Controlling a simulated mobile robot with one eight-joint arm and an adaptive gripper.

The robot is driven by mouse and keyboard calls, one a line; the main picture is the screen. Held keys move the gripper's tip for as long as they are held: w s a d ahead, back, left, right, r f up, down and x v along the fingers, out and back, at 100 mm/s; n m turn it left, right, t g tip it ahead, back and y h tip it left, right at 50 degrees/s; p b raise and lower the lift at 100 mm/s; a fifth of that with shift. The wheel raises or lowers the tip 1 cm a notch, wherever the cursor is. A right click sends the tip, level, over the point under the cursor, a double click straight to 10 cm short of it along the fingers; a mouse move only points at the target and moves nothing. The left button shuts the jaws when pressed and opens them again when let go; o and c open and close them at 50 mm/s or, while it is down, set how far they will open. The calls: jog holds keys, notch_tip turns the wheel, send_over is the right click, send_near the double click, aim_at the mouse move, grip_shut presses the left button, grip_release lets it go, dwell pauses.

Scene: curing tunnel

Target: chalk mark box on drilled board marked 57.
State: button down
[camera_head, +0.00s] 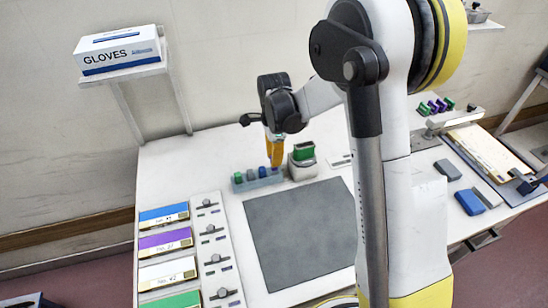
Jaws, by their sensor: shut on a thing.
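My gripper (273,136), dark and pointing down, is shut on an upright orange-yellow stick (274,150), which looks like a chalk; most of its jaws are hard to make out. The stick's lower end is over the right end of a small blue-grey rack (258,183); I cannot tell whether it touches the rack. The rack holds several green, blue and purple pieces. On the left lie boards with a blue (163,215), a purple (165,242), a white (167,272) and a green (172,300) band or face. Their handwritten numbers are too small to read surely, so I cannot pick out 57.
A grey mat (300,235) lies bare mid-table. A white strip with dark knobs (212,250) stands beside the boards. A green-topped white block (303,160) is close right of the gripper. A gloves box (119,50) sits on a wall shelf. Blue blocks (470,202) lie at right.

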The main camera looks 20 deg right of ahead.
jog(key=shift+f, duration=0.15)
jog(key=shift+f+b, duration=0.95)
jog(key=shift+f, duration=0.05)
jog(key=c, duration=1.4)
grip_release()
jog(key=shift+r, duration=0.1)
jog(key=shift+r+p, duration=2.2)
jog(key=shift+r, duration=1.25)
